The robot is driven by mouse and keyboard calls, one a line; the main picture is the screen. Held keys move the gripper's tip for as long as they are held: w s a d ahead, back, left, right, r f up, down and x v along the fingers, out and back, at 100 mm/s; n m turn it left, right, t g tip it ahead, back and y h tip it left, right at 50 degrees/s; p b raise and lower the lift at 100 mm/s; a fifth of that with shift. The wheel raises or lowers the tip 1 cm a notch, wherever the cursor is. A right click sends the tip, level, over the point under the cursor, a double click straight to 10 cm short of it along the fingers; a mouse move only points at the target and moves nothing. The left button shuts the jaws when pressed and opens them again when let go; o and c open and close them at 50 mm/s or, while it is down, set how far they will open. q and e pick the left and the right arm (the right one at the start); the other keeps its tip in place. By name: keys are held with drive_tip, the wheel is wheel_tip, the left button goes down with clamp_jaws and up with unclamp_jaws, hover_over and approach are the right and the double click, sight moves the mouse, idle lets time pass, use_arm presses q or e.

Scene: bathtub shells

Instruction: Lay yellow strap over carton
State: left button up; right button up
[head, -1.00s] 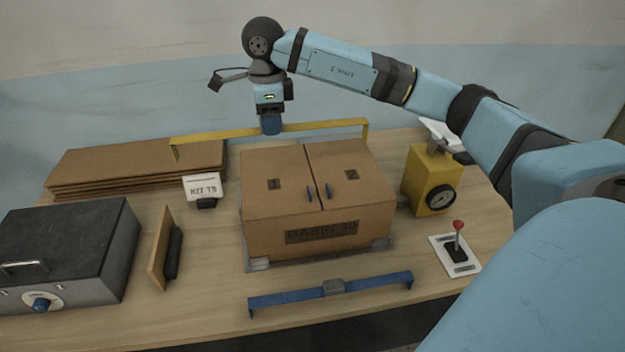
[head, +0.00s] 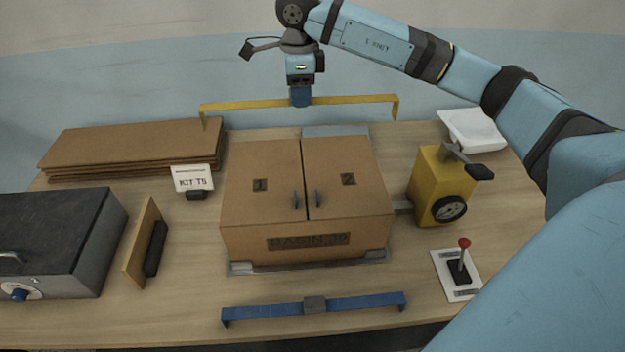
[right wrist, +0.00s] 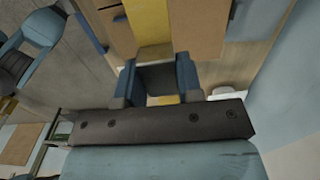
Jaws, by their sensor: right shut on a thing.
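The carton (head: 270,212) is brown and closed. Its two top panels are marked 1 and 2, and each has a small blue tab by the middle seam. The yellow strap (head: 350,100) is a long, stiff bar with its ends bent down. My right gripper (head: 300,103) is shut on the strap's middle and holds it level, in the air above the carton's back edge, apart from the carton. The right wrist view shows the blue fingers (right wrist: 160,85) close up, with a little yellow between them. My left gripper is out of view.
A blue strap (head: 360,303) lies in front of the carton. A yellow gauge box (head: 430,185) and a red-knobbed lever (head: 463,262) stand right. Flat cardboard (head: 130,150), a KIT card (head: 192,178), an upright wooden block (head: 143,240) and a dark-lidded box (head: 60,235) stand left.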

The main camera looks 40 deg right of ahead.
drive_tip(key=shift+d, duration=0.15)
drive_tip(key=shift+f, duration=0.2)
wheel_tip(320, 180, down, 20)
drive_tip(key=p, duration=0.3)
drive_tip(key=shift+f+p, duration=0.25)
drive_tip(key=shift+p, duration=0.1)
drive_tip(key=o, duration=0.9)
drive_tip(key=shift+o, duration=0.2)
